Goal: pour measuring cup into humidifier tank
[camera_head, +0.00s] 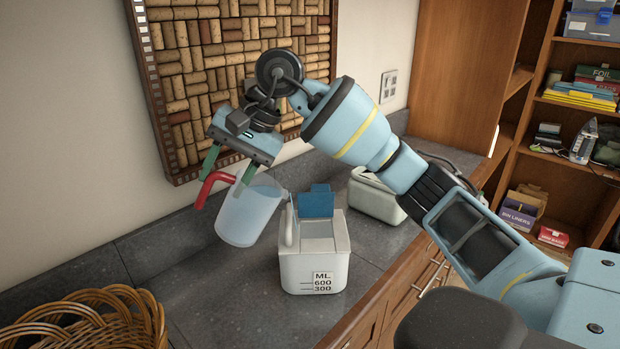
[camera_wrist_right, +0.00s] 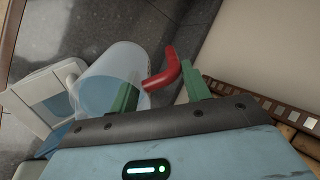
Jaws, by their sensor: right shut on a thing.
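The measuring cup (camera_head: 245,215) is clear, with a red handle (camera_head: 212,184) and bluish water inside. It is held above the counter, tilted with its mouth towards the tank. My right gripper (camera_head: 228,172) is shut on the cup at its handle side; the wrist view shows the red handle between the green fingers (camera_wrist_right: 160,95). The humidifier tank (camera_head: 312,266) is white, upright on the counter, marked ML, 600 and 300, with a blue lid (camera_head: 316,201) raised. My left gripper is out of view.
A wicker basket (camera_head: 90,318) stands at the front left of the grey counter (camera_head: 215,300). A pale container (camera_head: 374,198) stands behind the tank. A cork board (camera_head: 235,50) hangs on the wall behind my gripper. Wooden shelves (camera_head: 570,120) stand at right.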

